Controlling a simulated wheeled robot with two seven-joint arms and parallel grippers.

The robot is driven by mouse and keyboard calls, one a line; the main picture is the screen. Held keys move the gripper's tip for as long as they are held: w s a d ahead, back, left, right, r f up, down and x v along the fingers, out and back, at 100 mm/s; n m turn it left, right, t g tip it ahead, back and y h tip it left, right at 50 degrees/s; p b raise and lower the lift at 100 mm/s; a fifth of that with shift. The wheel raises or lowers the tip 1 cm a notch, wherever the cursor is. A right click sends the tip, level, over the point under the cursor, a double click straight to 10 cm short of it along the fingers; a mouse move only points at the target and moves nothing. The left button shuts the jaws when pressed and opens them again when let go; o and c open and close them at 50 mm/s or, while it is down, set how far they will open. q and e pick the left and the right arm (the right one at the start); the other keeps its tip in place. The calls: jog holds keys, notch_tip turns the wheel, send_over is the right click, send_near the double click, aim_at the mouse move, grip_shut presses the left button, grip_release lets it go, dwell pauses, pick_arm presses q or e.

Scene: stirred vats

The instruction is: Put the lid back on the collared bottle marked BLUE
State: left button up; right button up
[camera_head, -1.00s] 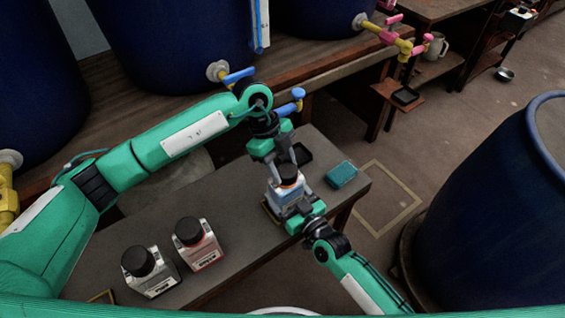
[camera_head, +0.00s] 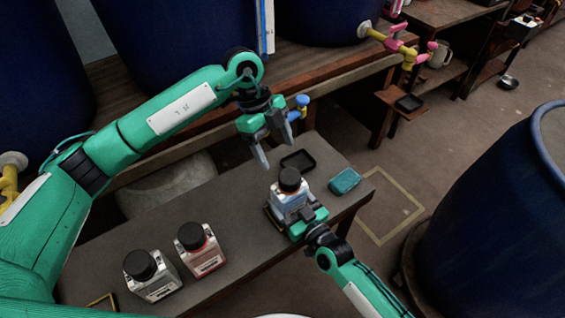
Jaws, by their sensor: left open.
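The bottle with bluish contents and a pale label (camera_head: 291,201) stands upright near the right end of the grey bench. Its label is too small to read. A black lid (camera_head: 290,179) sits on top of its neck; I cannot tell how tightly. My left gripper (camera_head: 274,153) is open and empty, with its fingers apart, above and slightly left of the lid and clear of it. My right gripper (camera_head: 296,217) is low at the bottle's near side, its jaws closed about the body. The far finger is partly hidden.
Two black-capped bottles, one with grey contents (camera_head: 153,277) and one with red (camera_head: 201,250), stand at the bench's front left. A black tray (camera_head: 298,161) and a teal block (camera_head: 345,181) lie behind and right of the bottle. A large blue vat (camera_head: 500,220) stands at right.

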pick_arm(q)
jog(key=v, duration=0.4)
pick_arm(e)
jog(key=o, duration=1.4)
jog(key=shift+s, duration=0.1)
pick_arm(q)
notch_tip(320, 180, up, 2)
jog(key=shift+r+p, duration=0.1)
jog(key=shift+p, duration=0.95)
pick_arm(e)
jog(key=v, duration=1.3)
jog(key=shift+s+d, duration=0.25)
